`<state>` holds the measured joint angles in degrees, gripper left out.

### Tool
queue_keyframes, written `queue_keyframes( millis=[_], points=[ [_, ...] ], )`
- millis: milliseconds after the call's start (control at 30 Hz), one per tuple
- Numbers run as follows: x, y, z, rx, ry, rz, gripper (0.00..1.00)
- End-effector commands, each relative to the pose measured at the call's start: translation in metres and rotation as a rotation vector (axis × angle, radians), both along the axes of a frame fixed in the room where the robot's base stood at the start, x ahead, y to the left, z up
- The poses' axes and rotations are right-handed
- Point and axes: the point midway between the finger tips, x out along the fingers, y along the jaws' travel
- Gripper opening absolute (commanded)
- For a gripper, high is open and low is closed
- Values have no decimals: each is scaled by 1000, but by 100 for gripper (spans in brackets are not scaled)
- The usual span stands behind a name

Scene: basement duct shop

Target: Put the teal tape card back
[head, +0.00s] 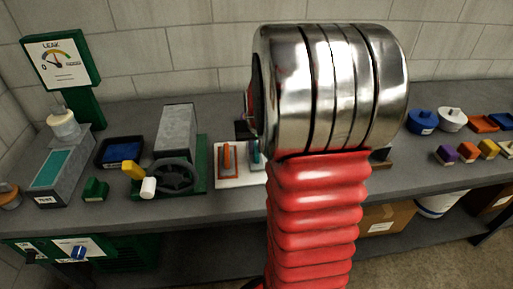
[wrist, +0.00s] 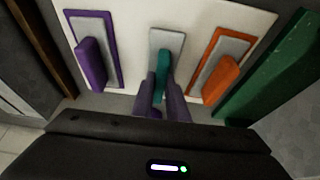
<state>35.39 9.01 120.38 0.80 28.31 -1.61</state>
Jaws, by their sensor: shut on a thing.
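The teal tape card (wrist: 162,68) is a teal upright grip over a grey plate in the middle of a white board (wrist: 134,92), in the wrist view. My gripper (wrist: 164,96) is shut on its teal grip, one finger on each side. I cannot tell whether the plate rests on the board or is held just above it. A purple card (wrist: 94,60) is to its left and an orange card (wrist: 220,78) to its right. In the head view, part of the teal card shows (head: 254,154), beside the orange card (head: 228,158); my arm hides the rest.
A green-based machine with a dark handwheel (head: 175,174) stands left of the board in the head view. A blue-filled tray (head: 122,152) and a grey box with a teal top (head: 57,172) are farther left. Blue and white lidded pots (head: 422,121) and coloured blocks (head: 466,154) lie right.

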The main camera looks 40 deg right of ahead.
Motion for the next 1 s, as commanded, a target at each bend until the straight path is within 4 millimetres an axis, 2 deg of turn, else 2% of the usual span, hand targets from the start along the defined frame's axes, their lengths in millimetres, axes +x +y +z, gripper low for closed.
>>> queue_keyframes(
  millis=[433, 467, 700, 1000],
  points=[
    [0, 0, -7, 0, -1, -1, 0],
    [0, -1, -6, 0, -1, -1, 16],
    [0, -1, -6, 0, -1, -1, 32],
    [0, -1, -4, 0, -1, -1, 32]
  ],
)
